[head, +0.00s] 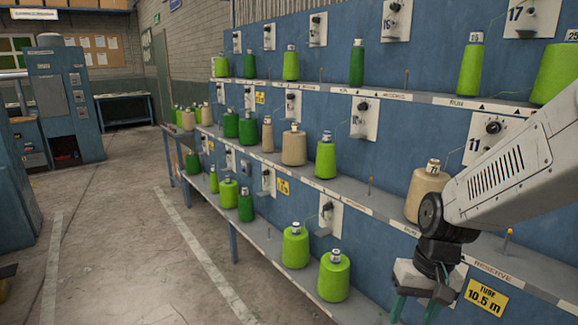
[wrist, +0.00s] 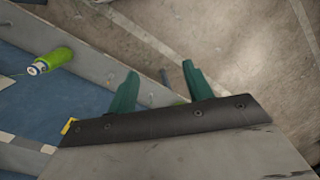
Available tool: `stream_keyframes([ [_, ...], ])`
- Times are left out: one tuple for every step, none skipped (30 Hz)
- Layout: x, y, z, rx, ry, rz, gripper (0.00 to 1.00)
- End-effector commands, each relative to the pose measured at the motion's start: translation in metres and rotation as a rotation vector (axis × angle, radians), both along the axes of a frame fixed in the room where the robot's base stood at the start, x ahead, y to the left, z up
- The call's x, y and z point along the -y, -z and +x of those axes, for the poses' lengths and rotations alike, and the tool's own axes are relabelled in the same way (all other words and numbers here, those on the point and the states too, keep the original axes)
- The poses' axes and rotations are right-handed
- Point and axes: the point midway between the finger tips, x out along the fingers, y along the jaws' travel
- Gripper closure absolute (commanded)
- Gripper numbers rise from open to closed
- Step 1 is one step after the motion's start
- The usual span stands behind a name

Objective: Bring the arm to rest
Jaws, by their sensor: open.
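My arm (head: 500,165) reaches in from the right of the head view, in front of the blue yarn rack. My gripper (head: 412,310) hangs pointing down near the lower right of the rack, its green fingers partly cut off by the frame edge. In the wrist view my gripper (wrist: 160,70) has its two green fingers spread apart, with nothing between them.
The blue rack (head: 395,185) holds several green and beige cones on its shelves. A beige cone (head: 424,195) stands close beside my arm. Thin pegs stick up from the shelves. A blue machine (head: 62,100) stands at the far left. The concrete floor (head: 130,240) is clear.

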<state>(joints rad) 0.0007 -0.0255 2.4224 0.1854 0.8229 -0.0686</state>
Motion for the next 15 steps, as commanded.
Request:
stream_keyframes([
  [0.002,-0.018,-0.018,-0.011,-0.01,-0.01,0.49],
  [0.004,-0.027,-0.029,-0.024,-0.018,-0.018,0.49],
  [0.007,-0.039,-0.044,-0.038,-0.026,-0.029,0.49],
  [0.009,-0.047,-0.055,-0.046,-0.031,-0.038,0.49],
  [0.011,-0.055,-0.065,-0.053,-0.036,-0.047,0.49],
  [0.014,-0.065,-0.079,-0.057,-0.041,-0.061,0.49],
  [0.016,-0.072,-0.089,-0.06,-0.045,-0.07,0.49],
  [0.018,-0.079,-0.098,-0.059,-0.05,-0.081,0.49],
  [0.021,-0.087,-0.11,-0.052,-0.053,-0.093,0.49],
  [0.023,-0.093,-0.118,-0.043,-0.057,-0.103,0.49],
  [0.025,-0.098,-0.125,-0.033,-0.06,-0.111,0.49],
  [0.027,-0.104,-0.133,-0.011,-0.063,-0.121,0.49],
  [0.028,-0.109,-0.138,0.009,-0.064,-0.128,0.49],
  [0.029,-0.113,-0.141,0.033,-0.065,-0.134,0.49],
  [0.03,-0.118,-0.144,0.065,-0.064,-0.139,0.49],
])
